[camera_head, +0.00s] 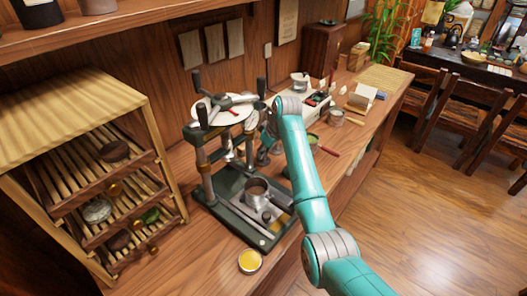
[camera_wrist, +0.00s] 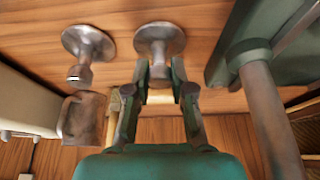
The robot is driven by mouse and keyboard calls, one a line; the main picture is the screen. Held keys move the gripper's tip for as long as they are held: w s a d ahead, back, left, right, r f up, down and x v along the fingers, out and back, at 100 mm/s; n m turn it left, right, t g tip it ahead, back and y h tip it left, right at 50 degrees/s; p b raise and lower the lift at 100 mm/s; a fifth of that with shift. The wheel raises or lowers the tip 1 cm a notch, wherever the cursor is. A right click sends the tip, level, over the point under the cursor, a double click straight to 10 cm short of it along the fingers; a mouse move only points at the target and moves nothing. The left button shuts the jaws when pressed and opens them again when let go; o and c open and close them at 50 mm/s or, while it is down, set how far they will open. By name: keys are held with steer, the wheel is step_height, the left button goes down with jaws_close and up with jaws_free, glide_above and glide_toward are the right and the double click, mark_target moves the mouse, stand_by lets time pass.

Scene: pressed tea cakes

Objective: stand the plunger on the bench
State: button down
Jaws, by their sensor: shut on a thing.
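In the wrist view a grey metal plunger (camera_wrist: 159,38) with a round flat disc and a short stem is between the fingers of my gripper (camera_wrist: 160,92). The gripper is shut on the stem. The disc lies toward the wooden bench (camera_wrist: 205,18); I cannot tell whether it touches the wood. In the head view my gripper (camera_head: 264,154) is low behind the press (camera_head: 205,178), partly covered by its frame and my arm. The plunger cannot be made out there. The bench (camera_head: 178,262) runs under the press.
A similar metal piece with a disc (camera_wrist: 88,42) and a metal mug (camera_wrist: 82,118) are close to the left in the wrist view. The press's green base and post (camera_wrist: 262,105) are close on the right. A slatted rack (camera_head: 75,165) stands left.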

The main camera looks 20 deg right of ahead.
steer(key=shift+f, duration=0.15)
steer(key=c, duration=1)
jaws_free()
steer(key=v, duration=1.2)
steer(key=shift+r, duration=0.2)
